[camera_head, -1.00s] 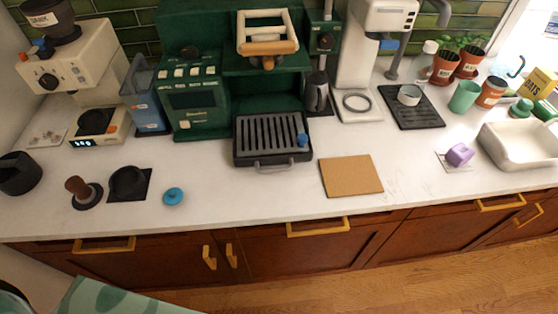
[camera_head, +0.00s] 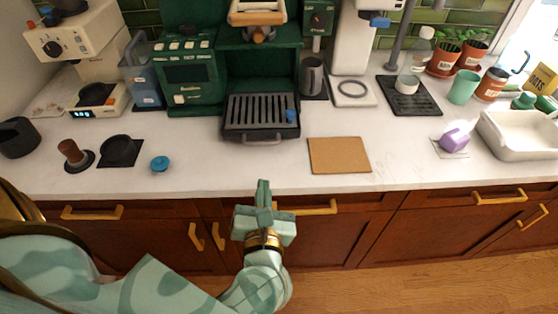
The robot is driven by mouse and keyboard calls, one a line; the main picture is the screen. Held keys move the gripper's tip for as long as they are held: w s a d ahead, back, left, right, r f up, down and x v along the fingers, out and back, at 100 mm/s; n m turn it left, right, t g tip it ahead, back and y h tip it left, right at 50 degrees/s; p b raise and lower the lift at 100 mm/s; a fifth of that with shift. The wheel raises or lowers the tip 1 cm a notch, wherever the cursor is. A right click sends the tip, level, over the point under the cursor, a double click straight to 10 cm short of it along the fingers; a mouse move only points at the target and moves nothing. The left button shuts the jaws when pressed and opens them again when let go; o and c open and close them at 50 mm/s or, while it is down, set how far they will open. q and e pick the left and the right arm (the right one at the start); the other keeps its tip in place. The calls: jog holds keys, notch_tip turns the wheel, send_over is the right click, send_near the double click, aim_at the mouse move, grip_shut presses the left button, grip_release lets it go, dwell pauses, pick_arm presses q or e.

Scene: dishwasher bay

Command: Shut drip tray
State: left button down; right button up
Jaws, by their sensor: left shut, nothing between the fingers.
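The drip tray (camera_head: 262,117) is a dark, slotted tray at the foot of the green espresso machine (camera_head: 194,75). It sticks out from under the machine toward me, with a grey handle (camera_head: 263,140) on its front edge. A small blue thing (camera_head: 291,115) sits at its right side. My left gripper (camera_head: 263,186) is shut and empty, at the counter's front edge, below the tray handle in the picture and apart from it. My right gripper is not in view.
A cork board (camera_head: 339,155) lies on the counter right of the tray. A blue knob-like piece (camera_head: 160,164), a tamper (camera_head: 74,153) and a black round piece on a mat (camera_head: 120,151) lie to the left. The white counter (camera_head: 225,172) between tray and front edge is clear.

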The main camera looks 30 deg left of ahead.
pick_arm(q)
jog(key=s+r+n+g, duration=0.1)
jog(key=n, duration=0.3)
jog(key=b, duration=0.2)
send_near(261, 116)
jog(key=shift+s+d+f+h, duration=0.15)
jog(key=shift+s+d+f, duration=0.1)
jog(key=shift+s+f, duration=0.35)
jog(key=shift+s+d+f+h, duration=0.15)
jog(key=shift+s+d+f, duration=0.1)
jog(key=shift+s+f, duration=0.3)
jog(key=shift+w, duration=0.15)
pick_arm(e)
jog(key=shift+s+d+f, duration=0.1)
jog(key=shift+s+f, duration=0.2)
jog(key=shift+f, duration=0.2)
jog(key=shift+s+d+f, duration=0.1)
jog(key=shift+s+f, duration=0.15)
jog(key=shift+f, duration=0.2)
